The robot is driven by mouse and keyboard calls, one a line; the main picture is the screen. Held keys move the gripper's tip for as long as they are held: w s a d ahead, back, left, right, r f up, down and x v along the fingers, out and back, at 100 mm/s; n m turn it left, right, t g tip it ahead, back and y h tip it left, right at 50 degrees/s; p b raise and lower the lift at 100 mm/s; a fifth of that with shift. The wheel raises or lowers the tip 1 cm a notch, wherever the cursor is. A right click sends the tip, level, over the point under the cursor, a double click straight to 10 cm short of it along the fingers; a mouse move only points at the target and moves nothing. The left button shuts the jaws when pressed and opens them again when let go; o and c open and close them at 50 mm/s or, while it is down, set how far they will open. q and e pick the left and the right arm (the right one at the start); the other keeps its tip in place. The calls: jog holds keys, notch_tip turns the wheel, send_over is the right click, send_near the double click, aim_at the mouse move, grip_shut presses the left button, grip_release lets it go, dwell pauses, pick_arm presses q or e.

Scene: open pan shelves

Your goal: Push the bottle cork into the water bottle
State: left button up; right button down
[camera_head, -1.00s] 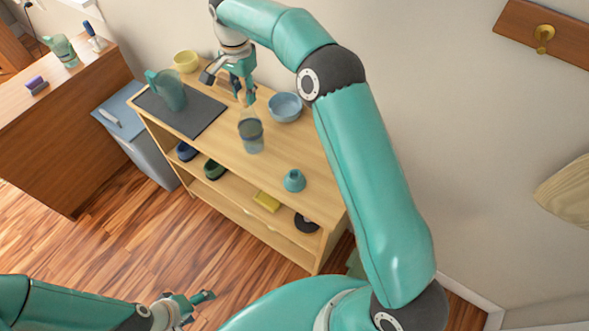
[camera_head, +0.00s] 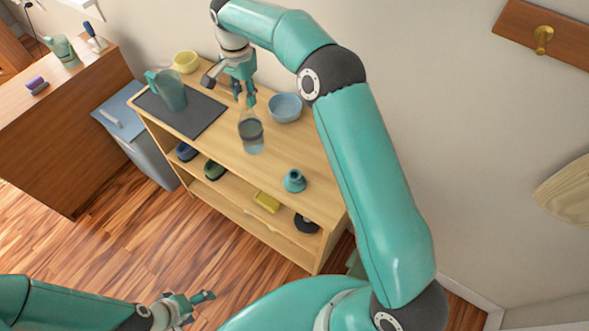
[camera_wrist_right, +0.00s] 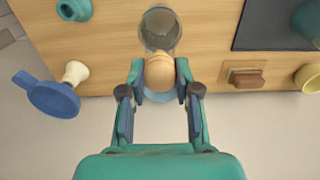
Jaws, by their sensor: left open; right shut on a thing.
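The clear water bottle (camera_head: 252,136) stands on the top of the wooden shelf, with dark contents. My right gripper (camera_head: 246,99) is at the bottle's neck, pointing down. In the right wrist view the light brown bottle cork (camera_wrist_right: 161,71) sits between the two fingertips of that gripper, which is shut on it. The bottle's round body (camera_wrist_right: 160,27) shows just beyond the cork in that view. The fingers hide how far the cork is in the neck. My left gripper (camera_head: 187,308) is open and empty, low over the floor, far from the shelf.
A blue bowl (camera_head: 285,107) stands right of the bottle, and a teal vase (camera_head: 294,181) nearer the right end. A teal pitcher (camera_head: 172,92) stands on a dark mat (camera_head: 200,119) to the left. A yellow cup (camera_head: 186,62) and a wooden block (camera_wrist_right: 246,77) are near the wall.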

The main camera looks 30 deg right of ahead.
dwell(0.4)
jog(key=shift+f+b, duration=0.6)
jog(key=shift+f, duration=0.8)
dwell(0.4)
jog(key=c, duration=0.7)
grip_release()
jog(key=shift+c, duration=0.2)
jog(key=shift+r, duration=0.2)
